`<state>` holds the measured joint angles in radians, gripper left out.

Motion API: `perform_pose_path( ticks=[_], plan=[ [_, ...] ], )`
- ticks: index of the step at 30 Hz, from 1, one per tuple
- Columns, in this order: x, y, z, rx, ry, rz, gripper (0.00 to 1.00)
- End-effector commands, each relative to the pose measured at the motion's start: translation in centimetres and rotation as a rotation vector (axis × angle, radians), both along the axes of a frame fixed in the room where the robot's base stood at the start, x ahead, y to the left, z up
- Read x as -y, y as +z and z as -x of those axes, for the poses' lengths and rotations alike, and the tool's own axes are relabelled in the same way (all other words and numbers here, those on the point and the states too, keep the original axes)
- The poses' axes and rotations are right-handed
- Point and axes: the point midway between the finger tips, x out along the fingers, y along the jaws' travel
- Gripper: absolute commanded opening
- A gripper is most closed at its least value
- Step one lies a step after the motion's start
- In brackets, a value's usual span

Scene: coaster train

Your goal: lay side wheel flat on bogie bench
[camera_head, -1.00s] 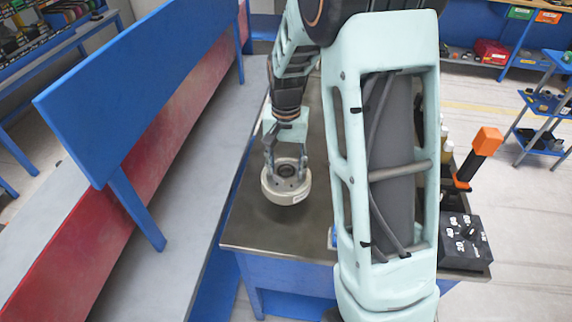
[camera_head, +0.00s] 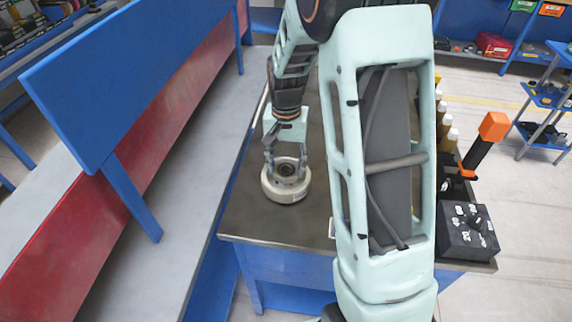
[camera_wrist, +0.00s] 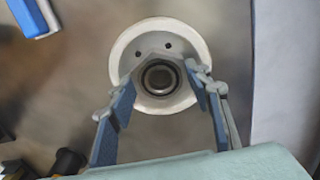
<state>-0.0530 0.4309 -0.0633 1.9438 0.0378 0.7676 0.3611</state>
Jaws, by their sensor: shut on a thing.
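The side wheel (camera_head: 285,196) is a pale cream disc with a grey hub. It is level, flat side down, at the grey top of the bogie bench (camera_head: 262,222), with little or no gap below it; exact contact is hard to tell. My gripper (camera_head: 286,170) reaches down from above and is shut on the hub. In the wrist view the wheel's pale rim (camera_wrist: 160,27) and dark bore show between my fingers (camera_wrist: 160,82), which press on opposite sides of the hub. My arm hides part of the bench.
A black dial box (camera_head: 467,235), an orange handle (camera_head: 487,137) and several bottles (camera_head: 450,138) stand on the bench's right side. A long blue panel (camera_head: 95,85) over a red and grey train body (camera_head: 75,225) runs along the left. Bench top around the wheel is clear.

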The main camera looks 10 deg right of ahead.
Motion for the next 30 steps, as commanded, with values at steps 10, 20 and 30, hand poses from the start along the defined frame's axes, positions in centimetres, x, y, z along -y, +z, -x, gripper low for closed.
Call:
perform_pose_path(
  ticks=[10, 20, 30],
  plan=[
    [0.00, 0.11, -0.26, 0.008, 0.000, 0.000, 0.00],
    [0.00, -0.27, -0.25, 0.008, 0.000, 0.000, 0.00],
    [0.00, -0.56, -0.24, 0.007, 0.000, 0.000, 0.51]
  ],
)
